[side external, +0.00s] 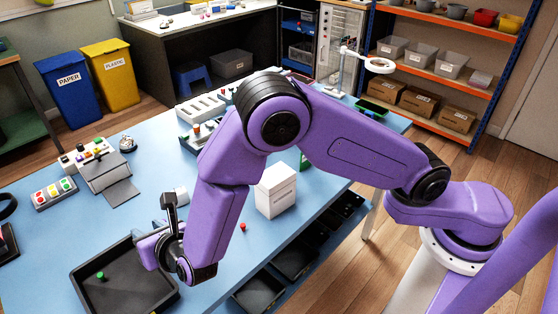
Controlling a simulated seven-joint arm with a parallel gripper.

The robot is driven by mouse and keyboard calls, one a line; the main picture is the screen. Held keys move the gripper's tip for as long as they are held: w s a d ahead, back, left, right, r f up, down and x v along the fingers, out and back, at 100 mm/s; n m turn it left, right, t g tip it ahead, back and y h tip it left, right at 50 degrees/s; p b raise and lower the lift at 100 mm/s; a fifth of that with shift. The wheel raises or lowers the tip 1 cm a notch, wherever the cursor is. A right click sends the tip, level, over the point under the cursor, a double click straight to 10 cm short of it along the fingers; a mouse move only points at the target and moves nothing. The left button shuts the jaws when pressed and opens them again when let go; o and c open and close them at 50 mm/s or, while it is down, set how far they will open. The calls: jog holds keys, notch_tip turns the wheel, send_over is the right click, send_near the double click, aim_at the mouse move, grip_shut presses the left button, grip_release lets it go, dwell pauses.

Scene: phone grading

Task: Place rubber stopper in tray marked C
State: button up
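A black tray (75,276) lies at the lower left of the blue table, with no readable letter on it. A small green piece (100,276) sits inside it. A small red piece (242,227) lies on the table right of my forearm. Either small piece could be the rubber stopper; I cannot tell which. My gripper (150,252) is low over the tray's right back edge, right of the green piece and apart from it. Its fingertips are too small and covered to tell whether they are open or hold anything. No mark C is legible.
A white box (276,191) stands on the table right of my arm. Several dark bins (258,292) sit below the table's front edge. A grey device (105,172) and a button panel (53,193) stand at the left. The table (150,155) is clear between them and my arm.

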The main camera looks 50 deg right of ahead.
jog(key=s+d+r+m+g+h, duration=0.2)
jog(key=s+d+r+m, duration=0.15)
jog(key=d, duration=0.45)
jog(key=s+d+r+m+g+h, duration=0.1)
jog(key=s+d+r+m+g, duration=0.15)
jog(key=d+m, duration=0.4)
jog(key=s+d+r+m+g+h, duration=0.1)
jog(key=s+d+r+m+h, duration=0.15)
jog(key=d, duration=0.65)
jog(key=s+d+r+m+g+y, duration=0.1)
jog(key=s+d+m+g+y, duration=0.1)
jog(key=s+d, duration=0.4)
jog(key=s+d+r+m+g+y, duration=0.2)
jog(key=s+d+m+g, duration=0.3)
jog(key=s, duration=1)
jog(key=shift+s+d+m+y, duration=0.4)
jog(key=shift+m+y, duration=0.25)
jog(key=shift+m, duration=0.3)
jog(key=shift+r+g, duration=0.1)
jog(key=shift+g, duration=0.15)
